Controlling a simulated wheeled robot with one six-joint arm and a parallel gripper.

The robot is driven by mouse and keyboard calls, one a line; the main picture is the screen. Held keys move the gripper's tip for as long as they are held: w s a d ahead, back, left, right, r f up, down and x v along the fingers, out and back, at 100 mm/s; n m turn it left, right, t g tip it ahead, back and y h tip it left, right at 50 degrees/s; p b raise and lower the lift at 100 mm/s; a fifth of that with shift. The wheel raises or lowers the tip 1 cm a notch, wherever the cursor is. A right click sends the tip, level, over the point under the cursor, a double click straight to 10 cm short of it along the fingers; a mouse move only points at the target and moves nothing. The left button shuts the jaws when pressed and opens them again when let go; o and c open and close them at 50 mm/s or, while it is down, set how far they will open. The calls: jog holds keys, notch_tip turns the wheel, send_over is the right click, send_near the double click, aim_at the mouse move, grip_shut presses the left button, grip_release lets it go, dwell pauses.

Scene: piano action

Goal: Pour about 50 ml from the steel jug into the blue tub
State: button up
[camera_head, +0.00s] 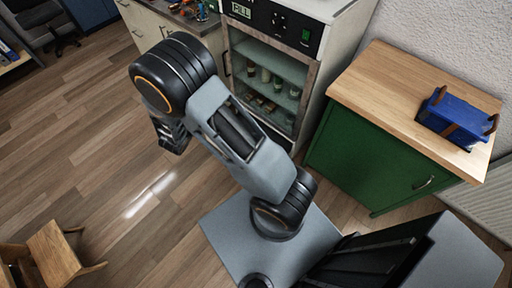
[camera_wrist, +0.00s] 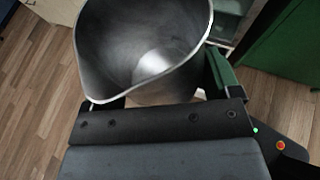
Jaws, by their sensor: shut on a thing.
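The steel jug (camera_wrist: 112,55) fills the upper middle of the wrist view, its open mouth and pouring lip facing the camera. A pale round patch shows deep inside; I cannot tell whether it is liquid or the bare bottom. My gripper (camera_wrist: 160,92) is shut on the jug, a finger at each side. In the head view my gripper (camera_head: 170,135) hangs over the floor at the left of my arm, and the jug is hidden there. A blue container (camera_head: 457,113) with brown strap-like parts sits on the cabinet top at the right; I cannot tell whether it is the blue tub.
The green cabinet (camera_head: 365,160) has a wooden top (camera_head: 385,80), clear to the left of the blue container. A glass-fronted appliance (camera_head: 268,80) with small jars inside stands left of it. A wooden chair (camera_head: 50,255) is at lower left. Open wooden floor (camera_head: 85,150) lies between.

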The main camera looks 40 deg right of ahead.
jog(key=w+d+f+m+g+h+b, duration=0.1)
jog(key=w+d+f+b, duration=0.1)
jog(key=d+f+b, duration=0.6)
jog(key=w+d+f+m+g+b, duration=0.2)
jog(key=d+f+b, duration=0.2)
jog(key=f+b, duration=0.8)
jog(key=w+d+f+m+g+h+b, duration=0.15)
jog(key=d+f+b, duration=0.45)
jog(key=f, duration=0.7)
jog(key=s+d+f+m+g+b, duration=0.1)
jog(key=d+f+b, duration=0.5)
jog(key=f+b, duration=0.2)
jog(key=s+d+f+m+g+b, duration=0.1)
jog(key=d+f+b, duration=0.6)
jog(key=f, duration=0.6)
jog(key=s+d+f+m+g+b, duration=0.1)
jog(key=d+f+g+b, duration=0.1)
jog(key=d+f+b, duration=0.4)
notch_tip(320, 180, down, 5)
jog(key=b, duration=0.5)
jog(key=shift+s+d+r, duration=0.15)
jog(key=shift+s+d, duration=0.1)
jog(key=shift+d, duration=0.1)
jog(key=shift+r+h, duration=0.1)
jog(key=shift+h, duration=0.25)
